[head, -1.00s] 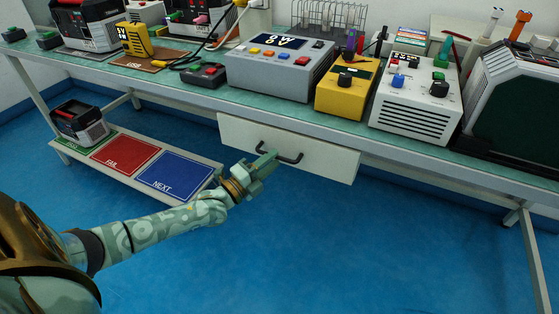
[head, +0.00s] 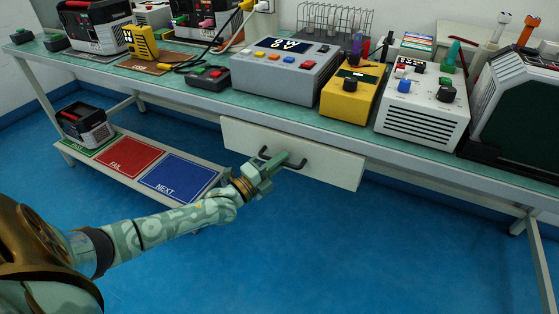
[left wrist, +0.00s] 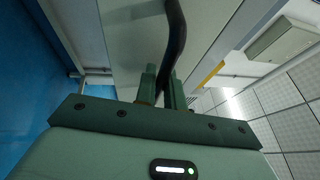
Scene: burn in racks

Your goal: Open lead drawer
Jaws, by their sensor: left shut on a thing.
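The lead drawer (head: 325,166) is a pale front panel under the bench top, with a dark bar handle (head: 299,165). It looks shut or nearly so; I cannot tell if there is a gap. My left gripper (head: 277,160) reaches in from the left and is at the left part of the handle. In the left wrist view its two green fingers (left wrist: 163,88) are closed around the dark handle (left wrist: 177,35), with the pale drawer panel beyond. My right gripper is not in view.
The bench top (head: 240,101) carries a grey meter unit (head: 283,75), a yellow box (head: 350,97) and a white supply (head: 422,110). A low shelf at left has a red FAIL mat (head: 130,163) and a blue NEXT mat (head: 178,180). The blue floor (head: 300,240) before the drawer is clear.

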